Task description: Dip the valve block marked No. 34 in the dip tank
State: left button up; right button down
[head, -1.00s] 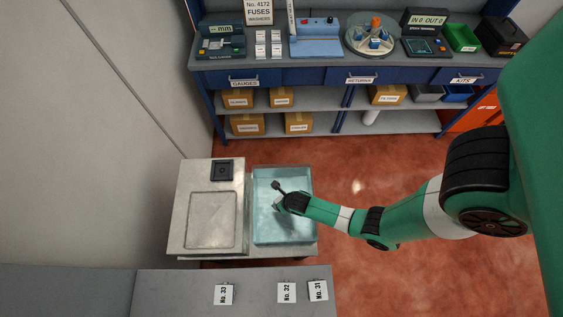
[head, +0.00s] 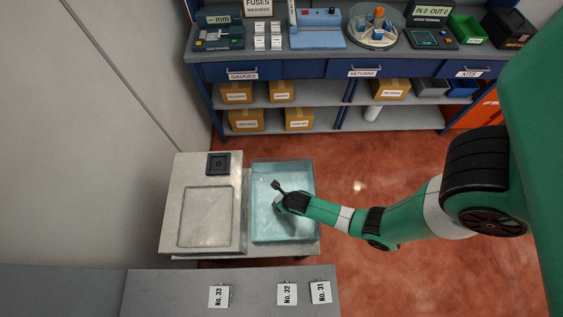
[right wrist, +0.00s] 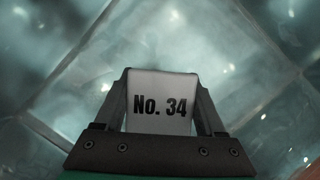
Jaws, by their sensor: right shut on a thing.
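The valve block marked No. 34 (right wrist: 160,104) sits between the two fingers of my right gripper (right wrist: 160,88) in the right wrist view, its label facing the camera. The gripper is shut on it. In the head view my right gripper (head: 278,194) is over the dip tank (head: 283,234), a clear pale-blue box of liquid. Rippled, glinting liquid fills the wrist view around the block. I cannot tell whether the block is under the surface. The block itself is mostly hidden by the gripper in the head view. My left gripper is not in view.
A metal bench plate with a recessed tray (head: 208,217) and a small black square fixture (head: 218,164) lies left of the tank. Blocks No. 33 (head: 219,296), No. 32 (head: 287,293) and No. 31 (head: 320,291) are on the grey front counter (head: 165,293). A blue workbench (head: 300,70) stands behind, beyond open floor.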

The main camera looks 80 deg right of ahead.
jog(key=shift+f+b, duration=0.45)
jog(key=shift+f, duration=0.1)
grip_release()
jog(key=p+v, duration=0.7)
jog(key=v, duration=0.4)
jog(key=shift+r+p, duration=0.4)
